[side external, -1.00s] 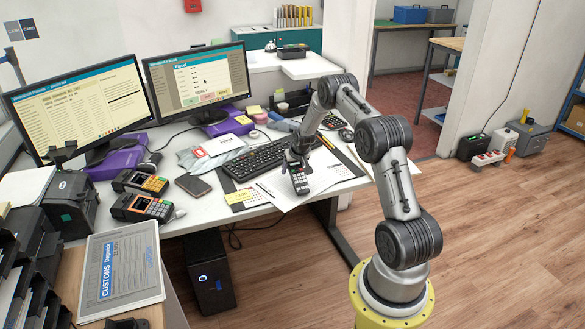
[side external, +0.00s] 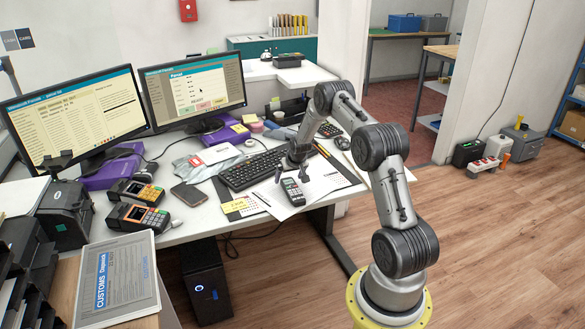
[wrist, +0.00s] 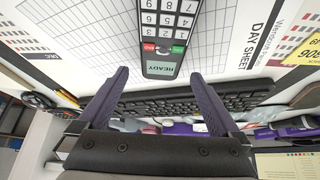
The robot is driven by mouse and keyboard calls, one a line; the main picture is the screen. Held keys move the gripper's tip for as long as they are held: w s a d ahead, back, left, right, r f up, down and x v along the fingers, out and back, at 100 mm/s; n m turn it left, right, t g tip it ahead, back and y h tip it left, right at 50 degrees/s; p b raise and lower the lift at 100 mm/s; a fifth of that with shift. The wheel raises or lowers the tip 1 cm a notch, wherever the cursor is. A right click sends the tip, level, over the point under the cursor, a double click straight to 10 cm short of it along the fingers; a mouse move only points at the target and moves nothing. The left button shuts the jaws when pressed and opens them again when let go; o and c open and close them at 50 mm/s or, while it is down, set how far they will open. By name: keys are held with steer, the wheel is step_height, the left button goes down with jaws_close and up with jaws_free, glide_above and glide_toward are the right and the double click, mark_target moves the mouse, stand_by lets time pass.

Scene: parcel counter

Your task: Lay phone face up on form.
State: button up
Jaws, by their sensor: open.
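The phone (side external: 292,191), a dark keypad handset, lies face up on white printed paper on the desk. In the wrist view the phone (wrist: 165,35) shows number keys, red and green buttons and a lit READY screen. The gridded form (wrist: 75,25) is beneath it; its full outline is cut off. My gripper (wrist: 158,76) is open, its two dark fingers apart, either side of the phone's screen end and clear of it. In the side view my gripper (side external: 291,172) is just behind and above the phone.
A keyboard (side external: 252,170) lies behind the phone. A dark flat slab (side external: 190,194) and card terminals (side external: 138,216) are to the left. A yellow note (side external: 236,206) is near the form. The desk's front edge is close to the phone.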

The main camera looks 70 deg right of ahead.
steer(key=v, duration=1.2)
steer(key=shift+r, duration=0.25)
steer(key=shift+s+a, duration=0.1)
steer(key=shift+s, duration=0.05)
